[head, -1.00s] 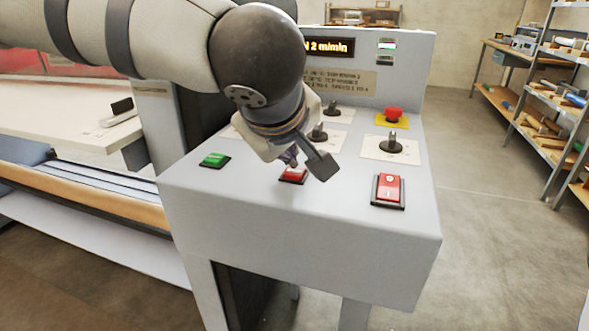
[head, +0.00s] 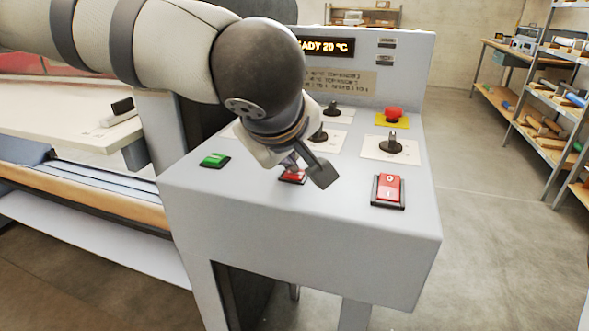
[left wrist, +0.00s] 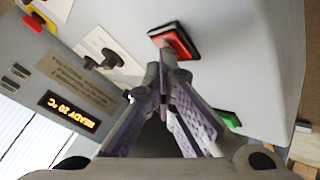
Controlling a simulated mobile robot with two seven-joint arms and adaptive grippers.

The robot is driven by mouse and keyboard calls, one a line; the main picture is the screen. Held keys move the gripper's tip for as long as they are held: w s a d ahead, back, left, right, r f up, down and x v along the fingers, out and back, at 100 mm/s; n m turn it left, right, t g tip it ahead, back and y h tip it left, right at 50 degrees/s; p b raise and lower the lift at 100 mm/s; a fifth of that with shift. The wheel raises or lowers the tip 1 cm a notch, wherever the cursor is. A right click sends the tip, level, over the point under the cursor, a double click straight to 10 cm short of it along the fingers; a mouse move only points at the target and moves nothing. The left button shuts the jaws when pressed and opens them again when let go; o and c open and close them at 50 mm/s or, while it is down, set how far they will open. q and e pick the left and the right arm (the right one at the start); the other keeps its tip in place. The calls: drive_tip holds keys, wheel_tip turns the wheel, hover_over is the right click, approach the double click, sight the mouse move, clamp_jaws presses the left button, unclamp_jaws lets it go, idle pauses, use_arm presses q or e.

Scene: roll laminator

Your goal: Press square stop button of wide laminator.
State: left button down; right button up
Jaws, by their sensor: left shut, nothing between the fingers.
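The red square stop button (head: 290,178) sits in a dark frame on the laminator's sloping grey console (head: 290,215). My left gripper (head: 308,172) is over it, fingers shut and empty, and hides part of the button. In the left wrist view the red button (left wrist: 175,40) lies just beyond the shut fingertips (left wrist: 163,70). I cannot tell whether they touch it. The display (head: 325,46) reads "READY 20 °C", and it shows in the left wrist view too (left wrist: 72,112). My right gripper is not in view.
A green button (head: 214,160) is left of the stop button. A red rocker switch (head: 388,190) is to the right. Black knobs (head: 391,144) and a red mushroom button on yellow (head: 393,115) stand behind. Shelves (head: 555,100) line the far right; the floor between is clear.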

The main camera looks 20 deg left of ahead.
sight(289, 173)
use_arm(q)
drive_tip(key=shift+r, duration=0.8)
drive_tip(key=shift+r, duration=0.1)
drive_tip(key=shift+r, duration=2.45)
